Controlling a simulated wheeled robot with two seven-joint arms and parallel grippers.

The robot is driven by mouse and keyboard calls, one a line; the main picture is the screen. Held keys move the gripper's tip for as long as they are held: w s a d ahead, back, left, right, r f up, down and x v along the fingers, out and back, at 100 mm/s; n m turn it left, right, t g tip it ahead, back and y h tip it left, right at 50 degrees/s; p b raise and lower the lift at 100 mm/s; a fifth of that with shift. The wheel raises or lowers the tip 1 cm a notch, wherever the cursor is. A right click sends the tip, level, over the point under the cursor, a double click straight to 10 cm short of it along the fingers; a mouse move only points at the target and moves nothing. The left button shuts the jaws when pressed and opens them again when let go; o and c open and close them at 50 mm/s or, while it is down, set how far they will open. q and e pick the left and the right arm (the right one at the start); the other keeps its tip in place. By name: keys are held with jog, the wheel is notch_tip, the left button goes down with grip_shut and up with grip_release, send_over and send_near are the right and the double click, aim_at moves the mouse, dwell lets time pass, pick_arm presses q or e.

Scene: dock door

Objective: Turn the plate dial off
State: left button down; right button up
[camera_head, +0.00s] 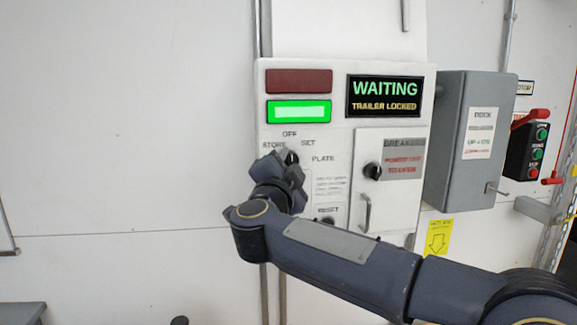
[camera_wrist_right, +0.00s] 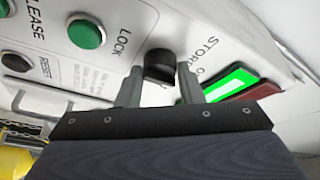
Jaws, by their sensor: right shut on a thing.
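The plate dial is a black knob (camera_head: 292,157) on the white control panel (camera_head: 264,120), below the OFF, STORE and SET labels. It also shows in the right wrist view (camera_wrist_right: 160,66). My right gripper (camera_head: 281,163) is at the dial, its fingers on either side of the knob in the right wrist view (camera_wrist_right: 159,84), shut on it. The gripper partly covers the dial in the head view. I cannot tell which label the knob points to. My left gripper is not in view.
A green lamp (camera_head: 299,111) is lit below a dark red lamp (camera_head: 299,81). A display (camera_head: 384,96) reads WAITING, TRAILER LOCKED. A breaker door with a black knob (camera_head: 373,171) and handle (camera_head: 365,212) is to the right, then a grey box (camera_head: 451,150). Bare wall lies left.

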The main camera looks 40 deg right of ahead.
jog(key=o, duration=1)
jog(key=shift+c, duration=0.2)
jog(key=b+v, duration=0.2)
jog(key=v, duration=0.5)
jog(key=shift+s+a, duration=0.3)
